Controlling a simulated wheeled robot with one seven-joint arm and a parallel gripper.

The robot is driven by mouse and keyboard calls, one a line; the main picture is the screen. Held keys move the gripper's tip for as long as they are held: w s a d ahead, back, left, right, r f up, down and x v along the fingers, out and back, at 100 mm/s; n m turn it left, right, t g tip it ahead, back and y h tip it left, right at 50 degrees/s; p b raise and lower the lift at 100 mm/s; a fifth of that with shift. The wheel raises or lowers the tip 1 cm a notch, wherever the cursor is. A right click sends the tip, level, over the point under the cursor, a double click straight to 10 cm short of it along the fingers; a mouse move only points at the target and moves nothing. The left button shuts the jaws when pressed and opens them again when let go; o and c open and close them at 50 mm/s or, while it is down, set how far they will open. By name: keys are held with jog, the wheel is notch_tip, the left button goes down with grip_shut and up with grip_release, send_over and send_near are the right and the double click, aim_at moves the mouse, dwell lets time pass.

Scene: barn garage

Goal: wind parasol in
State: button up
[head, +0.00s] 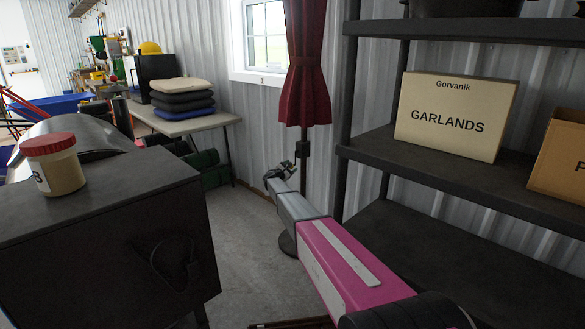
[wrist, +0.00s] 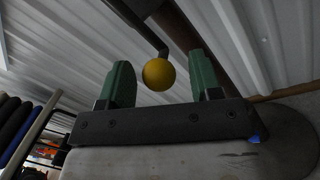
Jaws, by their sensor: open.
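The parasol (head: 305,65) has a dark red canopy that hangs in narrow folds around its pole in front of the window. Its top is cut off by the picture edge. In the wrist view, the brown pole (wrist: 180,25) runs up behind a dark crank arm (wrist: 137,22) that ends in a yellow ball knob (wrist: 158,74). My gripper (head: 281,172) is at the pole in the head view, where the crank is too small to make out. In the wrist view its green fingers stand open on either side of the knob, with visible gaps; depth is unclear.
A dark shelf unit (head: 455,180) stands close on the right, holding a box labelled GARLANDS (head: 450,115). A black cabinet (head: 110,245) with a red-lidded tub (head: 54,165) is at left. Cushions (head: 182,97) lie on a table behind. Grey floor is clear between.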

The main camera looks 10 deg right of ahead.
jog(key=v, duration=0.8)
jog(key=shift+s, duration=0.15)
jog(key=shift+a, duration=0.15)
jog(key=s+d+f+m+g+y, duration=0.1)
jog(key=s+d+f+m+g, duration=0.2)
jog(key=s, duration=0.7)
jog(key=s+d+m+g+y, duration=0.25)
jog(key=s+d+m, duration=0.2)
jog(key=s, duration=0.65)
jog(key=s+d+f+m+g+y, duration=0.1)
jog(key=s+d+f+m+g, duration=0.2)
jog(key=s, duration=0.7)
jog(key=s+a+m+g+y, duration=0.1)
jog(key=s+a+m+y, duration=0.1)
jog(key=s, duration=0.8)
jog(key=s+a+m+g+y, duration=0.2)
jog(key=s+m+y, duration=0.2)
jog(key=s, duration=0.6)
jog(key=s+a+r+m+g+y, duration=0.1)
jog(key=s+m+y, duration=0.2)
jog(key=s, duration=0.7)
jog(key=shift+s+a+m+g, duration=0.3)
jog(key=shift+a+m+g, duration=0.05)
jog(key=shift+a+m, duration=0.1)
